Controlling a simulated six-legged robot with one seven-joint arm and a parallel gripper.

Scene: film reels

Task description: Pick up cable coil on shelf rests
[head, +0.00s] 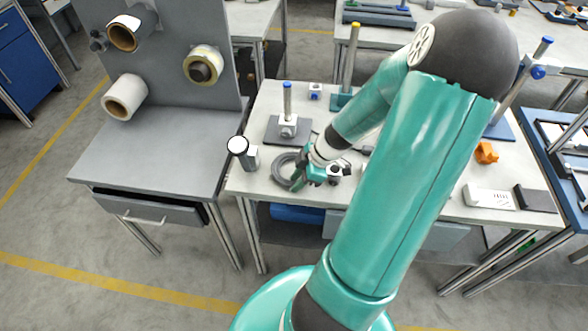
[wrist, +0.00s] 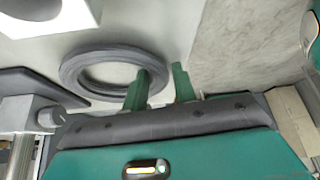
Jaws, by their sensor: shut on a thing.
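The cable coil (head: 281,167) is a dark grey ring at the front left of the pale workbench in the head view. It also shows in the wrist view (wrist: 75,72) as a flat ring with a pale surface seen through its hole. My gripper (head: 297,183) is at the coil's right side. In the wrist view my gripper (wrist: 162,78) has one green finger inside the ring and one outside, shut on the right part of its rim. I cannot tell whether the coil still touches the bench. My arm hides part of the bench.
A white-topped cylinder (head: 238,146) stands left of the coil, and a dark base with an upright post (head: 288,103) stands behind it. An orange part (head: 486,152) and a white box (head: 489,197) lie at the right. A grey cabinet (head: 165,150) adjoins on the left.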

